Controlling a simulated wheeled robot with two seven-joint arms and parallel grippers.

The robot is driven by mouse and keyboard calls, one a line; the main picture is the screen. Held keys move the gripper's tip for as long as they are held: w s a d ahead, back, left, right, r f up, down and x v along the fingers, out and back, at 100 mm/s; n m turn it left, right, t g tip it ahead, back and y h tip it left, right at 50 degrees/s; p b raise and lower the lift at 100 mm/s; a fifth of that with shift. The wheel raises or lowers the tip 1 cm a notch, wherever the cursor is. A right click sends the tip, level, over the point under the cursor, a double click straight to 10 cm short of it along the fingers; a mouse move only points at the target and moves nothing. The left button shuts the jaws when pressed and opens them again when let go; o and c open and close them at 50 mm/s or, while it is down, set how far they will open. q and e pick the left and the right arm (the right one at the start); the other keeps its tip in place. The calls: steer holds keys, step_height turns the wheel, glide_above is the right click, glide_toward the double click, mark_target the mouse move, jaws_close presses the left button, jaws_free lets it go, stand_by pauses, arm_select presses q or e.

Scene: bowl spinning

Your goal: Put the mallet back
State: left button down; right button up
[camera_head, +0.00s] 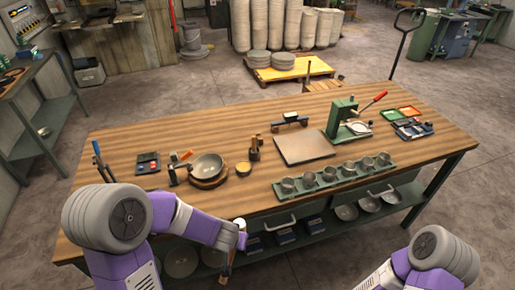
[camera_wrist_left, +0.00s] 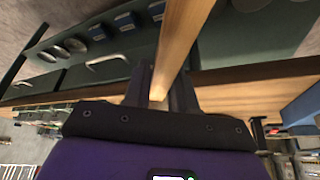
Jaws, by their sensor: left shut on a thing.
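My left gripper (camera_head: 238,244) hangs at the front edge of the workbench, low in the head view. It is shut on the wooden handle of the mallet (camera_head: 227,268). In the left wrist view the pale brown handle (camera_wrist_left: 184,40) runs up and away between the two dark fingers (camera_wrist_left: 162,90). A pale rounded end shows just above the gripper in the head view; I cannot tell clearly whether it is the mallet's head. My right arm shows at the lower right, but its gripper is out of the picture.
The wooden workbench (camera_head: 225,125) carries a metal bowl (camera_head: 208,166) on a round wooden base, a small wooden stand (camera_head: 254,148), a row of cups on a green tray (camera_head: 340,181), a grey board (camera_head: 304,146) and a green press (camera_head: 341,118). Bare wood lies at the front left.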

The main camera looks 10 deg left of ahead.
arm_select(q)
steer(key=shift+w+d, duration=1)
steer(key=shift+d, duration=0.15)
steer(key=shift+s+a+r, duration=0.1)
steer(key=shift+a+r, duration=0.05)
